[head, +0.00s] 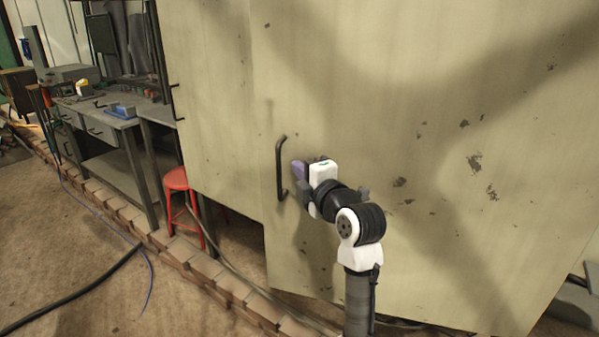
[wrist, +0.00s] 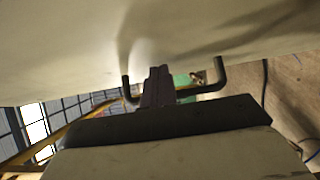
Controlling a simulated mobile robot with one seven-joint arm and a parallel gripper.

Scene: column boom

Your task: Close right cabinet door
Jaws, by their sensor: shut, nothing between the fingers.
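The right cabinet door (head: 430,130) is a large cream panel with chipped paint, filling the right of the head view. Its lower edge hangs lower in the picture than the left door's, and it appears to stand ajar. It carries a black bar handle (head: 281,168) near its left edge. My gripper (head: 297,170) is shut and empty, just right of this handle and close to the door face. In the wrist view, my gripper's fingers (wrist: 158,72) overlap the middle of the handle (wrist: 205,91). I cannot tell whether they touch it or the door.
The left cabinet door (head: 215,90) has its own black handle (head: 174,102). A red stool (head: 176,180) stands beneath it. A grey workbench (head: 105,120) with tools is at the left. A brick edging (head: 175,253) and cables cross the floor. Open floor lies at lower left.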

